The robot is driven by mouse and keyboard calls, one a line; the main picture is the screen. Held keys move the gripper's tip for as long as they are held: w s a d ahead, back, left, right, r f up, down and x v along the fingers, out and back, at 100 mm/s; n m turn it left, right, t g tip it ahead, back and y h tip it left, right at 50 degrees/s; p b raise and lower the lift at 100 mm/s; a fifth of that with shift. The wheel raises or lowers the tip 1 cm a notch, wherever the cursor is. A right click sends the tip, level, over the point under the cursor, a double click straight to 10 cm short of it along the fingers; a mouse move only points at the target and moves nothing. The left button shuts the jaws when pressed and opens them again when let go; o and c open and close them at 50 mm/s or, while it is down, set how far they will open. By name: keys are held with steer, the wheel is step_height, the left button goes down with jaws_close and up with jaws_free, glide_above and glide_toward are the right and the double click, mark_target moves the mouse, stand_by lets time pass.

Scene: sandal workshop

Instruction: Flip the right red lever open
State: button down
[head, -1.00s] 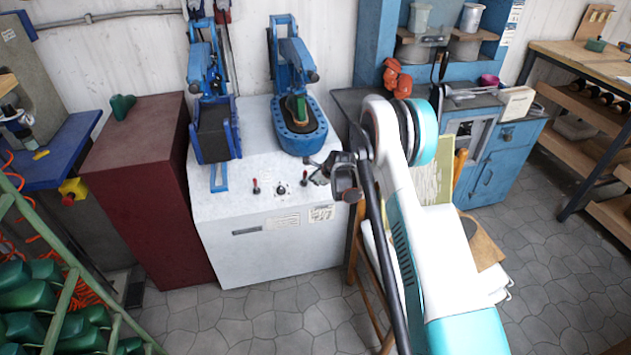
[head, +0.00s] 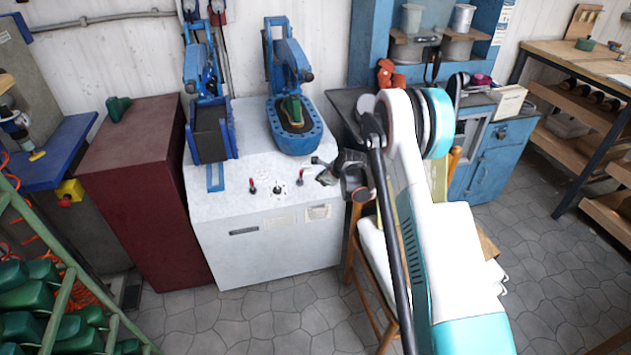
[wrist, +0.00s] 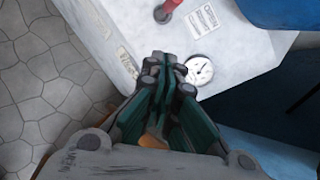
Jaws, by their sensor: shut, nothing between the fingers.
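The right red lever (head: 300,177) stands on the front part of the white machine's top (head: 235,195). In the wrist view a red lever (wrist: 168,10) shows at the top edge, partly cut off, beyond the fingertips.
Two blue presses (head: 212,130) (head: 296,125) stand behind the levers. A round white dial (wrist: 199,70) is close to the fingertips in the wrist view. A wooden chair (head: 352,245) stands right of the machine, below my arm. A dark red cabinet (head: 135,180) stands left.

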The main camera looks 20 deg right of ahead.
steer(key=w+p+v, duration=0.1)
steer(key=p+v, duration=0.1)
steer(key=v, duration=0.5)
steer(key=shift+s+r, duration=0.25)
steer(key=shift+r, duration=0.35)
steer(key=s+a+r+n+h, duration=0.1)
steer(key=s+a+r+n, duration=0.2)
steer(key=s+r+n, duration=0.55)
steer(key=s+a+r+n, duration=0.2)
steer(key=s+r+n, duration=0.2)
steer(key=s+r, duration=0.9)
steer(key=s+a+r+n, duration=0.1)
steer(key=s+r+n, duration=0.2)
steer(key=s+n, duration=0.4)
steer(key=s+a+r+n+h, duration=0.1)
steer(key=s+r+n, duration=0.3)
steer(key=s, duration=1.3)
steer(key=shift+s+a+n, duration=0.35)
steer(key=shift+s+n, duration=0.05)
steer(key=shift+n, duration=1.05)
